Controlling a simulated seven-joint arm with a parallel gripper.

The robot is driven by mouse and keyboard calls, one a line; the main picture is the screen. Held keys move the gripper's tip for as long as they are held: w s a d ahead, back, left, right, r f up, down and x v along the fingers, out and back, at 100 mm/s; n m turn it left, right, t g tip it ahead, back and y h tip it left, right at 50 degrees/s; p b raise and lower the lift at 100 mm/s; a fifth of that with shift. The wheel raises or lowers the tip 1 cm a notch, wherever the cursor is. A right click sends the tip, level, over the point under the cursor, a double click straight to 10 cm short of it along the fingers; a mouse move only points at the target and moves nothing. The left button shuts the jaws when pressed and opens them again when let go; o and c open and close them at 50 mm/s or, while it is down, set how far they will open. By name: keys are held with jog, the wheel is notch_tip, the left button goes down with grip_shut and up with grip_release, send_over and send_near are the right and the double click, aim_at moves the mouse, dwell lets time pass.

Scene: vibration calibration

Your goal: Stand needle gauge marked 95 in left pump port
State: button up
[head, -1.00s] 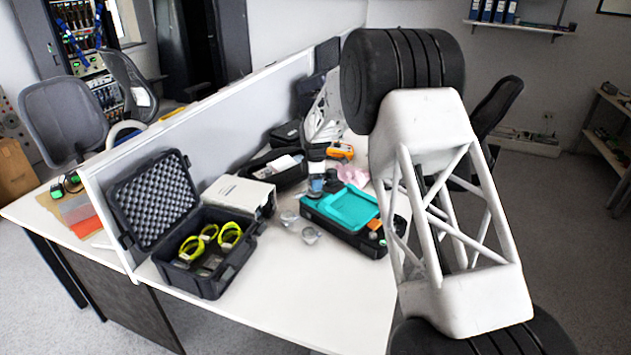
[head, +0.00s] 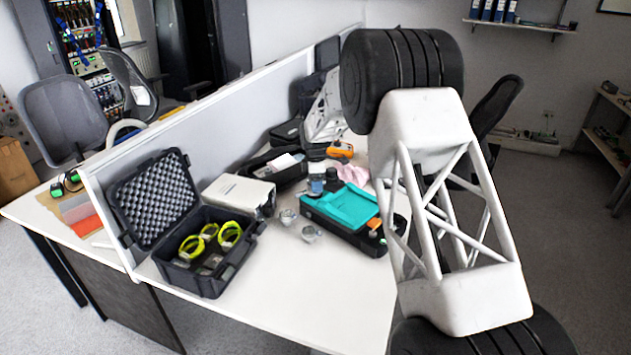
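A teal and black device (head: 352,212), which may be the pump, lies on the white desk, partly behind my arm. Its ports cannot be made out. Two small, round, clear and grey pieces, one farther back (head: 288,216) and one nearer (head: 311,233), are on the desk just left of it; they may be gauges. An open black case (head: 208,273) on the left holds several yellow-green ringed pieces (head: 229,235). No marking 95 is readable anywhere. My gripper is not in view; my large white and black arm fills the right foreground.
A white box (head: 238,194) stands behind the case. A dark pouch (head: 275,168), small bottles (head: 316,186), an orange tool (head: 340,150) and a pink cloth (head: 352,173) crowd the back. A grey partition (head: 222,125) runs behind. The desk's front (head: 290,300) is clear.

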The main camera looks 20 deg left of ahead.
jog(key=shift+o, duration=0.3)
jog(key=shift+r, duration=0.1)
jog(key=shift+r, duration=3.8)
